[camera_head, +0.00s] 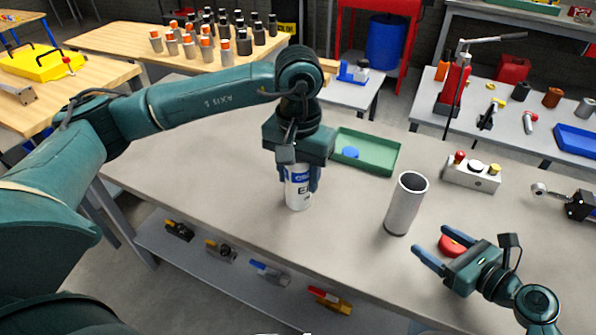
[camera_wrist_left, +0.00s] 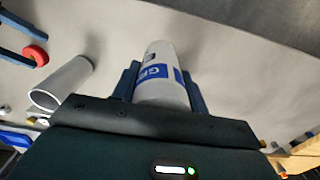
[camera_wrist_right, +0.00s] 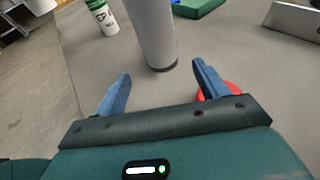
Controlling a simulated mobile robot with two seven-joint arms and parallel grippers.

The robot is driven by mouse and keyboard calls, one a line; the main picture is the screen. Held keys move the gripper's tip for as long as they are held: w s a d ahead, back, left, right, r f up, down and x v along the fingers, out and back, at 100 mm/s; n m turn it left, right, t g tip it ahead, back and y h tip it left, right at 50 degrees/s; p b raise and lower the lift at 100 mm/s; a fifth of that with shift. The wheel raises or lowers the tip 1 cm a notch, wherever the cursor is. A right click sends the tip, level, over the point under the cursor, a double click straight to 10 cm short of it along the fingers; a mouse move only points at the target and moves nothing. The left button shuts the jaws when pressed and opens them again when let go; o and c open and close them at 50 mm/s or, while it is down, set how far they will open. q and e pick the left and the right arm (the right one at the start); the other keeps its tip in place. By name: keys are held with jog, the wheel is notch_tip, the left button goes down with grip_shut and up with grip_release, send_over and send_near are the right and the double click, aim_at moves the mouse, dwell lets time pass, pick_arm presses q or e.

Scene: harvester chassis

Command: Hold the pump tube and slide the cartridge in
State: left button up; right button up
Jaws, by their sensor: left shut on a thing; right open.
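The cartridge (camera_head: 299,192) is a white cylinder with a blue label, upright on the grey table. My left gripper (camera_head: 300,180) is shut on it from above; the left wrist view shows the cartridge (camera_wrist_left: 162,75) between both fingers. The pump tube (camera_head: 404,204) is a grey, open-topped metal cylinder standing upright to the right of the cartridge. It also shows in the left wrist view (camera_wrist_left: 62,84). My right gripper (camera_head: 430,247) is open and empty, in front and right of the tube. In the right wrist view the tube (camera_wrist_right: 152,32) stands beyond the open fingers, apart from them.
A red round part (camera_head: 452,244) lies beside my right gripper. A green tray (camera_head: 382,153) with a blue disc is behind the cartridge. A grey block with knobs (camera_head: 472,174) stands at the back right. The table's left part (camera_head: 180,150) is clear.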

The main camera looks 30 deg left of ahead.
aim_at(410, 225)
pick_arm(q)
jog(key=shift+f+b, duration=0.5)
pick_arm(e)
jog(key=shift+w+a+f, duration=0.25)
jog(key=shift+w+a, duration=0.05)
jog(key=shift+a, duration=0.25)
pick_arm(q)
notch_tip(410, 225, down, 3)
jog(key=b, duration=0.3)
pick_arm(e)
jog(key=x, duration=0.5)
jog(key=shift+d+f, duration=0.1)
pick_arm(q)
jog(key=shift+r, duration=0.2)
pick_arm(e)
jog(key=shift+x, duration=0.95)
pick_arm(q)
jog(key=shift+f, duration=0.1)
pick_arm(e)
jog(key=shift+w+a, duration=0.5)
jog(key=shift+a, duration=0.2)
jog(key=shift+c, duration=0.2)
jog(key=shift+f, duration=0.1)
jog(key=c, duration=1.3)
jog(key=shift+o, duration=0.2)
